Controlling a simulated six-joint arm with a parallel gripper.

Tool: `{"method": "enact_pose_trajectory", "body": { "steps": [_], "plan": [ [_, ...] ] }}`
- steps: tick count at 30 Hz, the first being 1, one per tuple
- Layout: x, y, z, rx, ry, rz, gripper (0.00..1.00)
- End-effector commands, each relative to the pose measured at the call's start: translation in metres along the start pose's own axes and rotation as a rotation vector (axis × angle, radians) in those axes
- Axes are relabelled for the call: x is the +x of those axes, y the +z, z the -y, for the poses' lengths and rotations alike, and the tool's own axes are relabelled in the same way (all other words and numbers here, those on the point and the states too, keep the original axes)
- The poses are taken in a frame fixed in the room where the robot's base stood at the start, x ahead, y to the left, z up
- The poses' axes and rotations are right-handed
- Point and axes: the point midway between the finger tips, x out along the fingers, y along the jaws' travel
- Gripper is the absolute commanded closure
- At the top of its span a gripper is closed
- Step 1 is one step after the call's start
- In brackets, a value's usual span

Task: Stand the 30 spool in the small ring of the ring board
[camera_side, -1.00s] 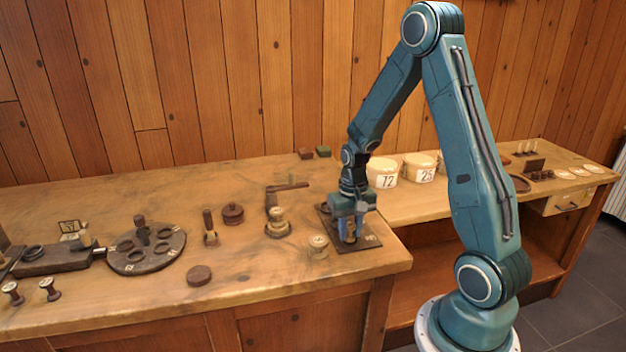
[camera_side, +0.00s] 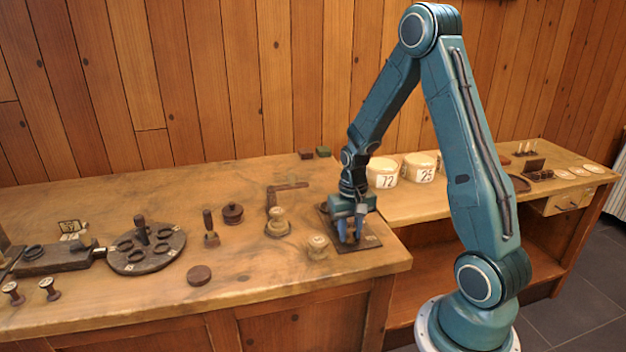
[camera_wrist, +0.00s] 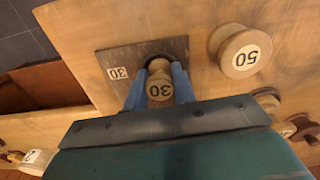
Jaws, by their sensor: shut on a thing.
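The 30 spool (camera_wrist: 159,88) is pale turned wood with "30" on its top face. My gripper (camera_side: 350,237) is shut on it, with a blue finger on each side in the wrist view (camera_wrist: 159,90). The dark ring board (camera_side: 366,243) lies under the gripper near the bench's right end. In the wrist view the board (camera_wrist: 115,58) carries a "30" label beside the held spool. A dark ring (camera_wrist: 156,59) shows just past the spool, partly hidden by it. The spool is low over this ring; I cannot tell whether its base is seated.
The 50 spool (camera_wrist: 240,52) stands close beside the board; another spool (camera_side: 277,224) stands farther left. A dark angled piece (camera_side: 287,189) lies behind. A round dark disc board (camera_side: 147,262) is at left. Tubs marked 12 (camera_side: 383,181) and 25 (camera_side: 419,176) stand at right.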

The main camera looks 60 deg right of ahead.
Motion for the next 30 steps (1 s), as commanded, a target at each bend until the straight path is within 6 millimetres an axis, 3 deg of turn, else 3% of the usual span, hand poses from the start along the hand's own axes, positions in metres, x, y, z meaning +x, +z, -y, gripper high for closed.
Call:
{"method": "enact_pose_trajectory", "body": {
  "steps": [6,7,11,30],
  "plan": [
    [0.001,0.0,0.0,0.0,0.0,0.0,0.95],
    [0.001,0.0,0.0,0.0,0.0,0.0,0.72],
    [0.001,0.0,0.0,0.0,0.0,0.0,0.49],
    [-0.01,-0.001,0.0,0.0,0.0,-0.002,0.49]
  ]
}}
